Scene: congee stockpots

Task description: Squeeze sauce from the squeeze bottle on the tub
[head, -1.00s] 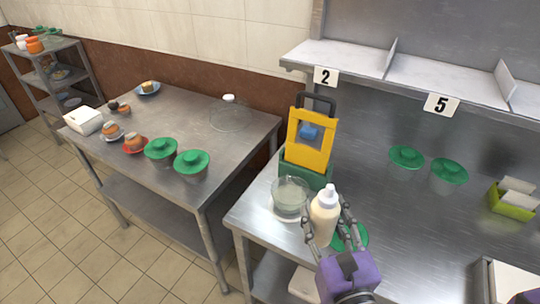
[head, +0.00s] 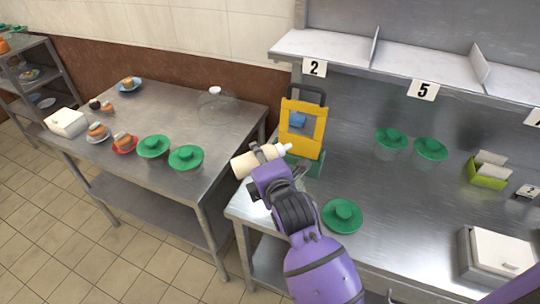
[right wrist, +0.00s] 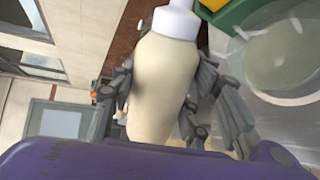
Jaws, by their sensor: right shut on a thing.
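The cream squeeze bottle (head: 243,166) with a white nozzle is held by my right gripper (head: 264,160) in the head view. It lies tipped nearly level, its nozzle pointing right and slightly up in the picture. In the right wrist view the fingers (right wrist: 160,95) close on both sides of the bottle (right wrist: 160,70). The clear tub (right wrist: 272,45) shows at the upper right of the wrist view, beside the nozzle. In the head view my gripper and arm hide most of the tub. My left gripper is not in view.
A yellow-framed stand with a green base (head: 302,132) stands behind the bottle. A green lid (head: 342,215) lies right of my arm. Green-lidded tubs (head: 391,138) stand farther back under the shelf (head: 420,72). A second steel table (head: 215,125) at left holds dishes and lidded tubs.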

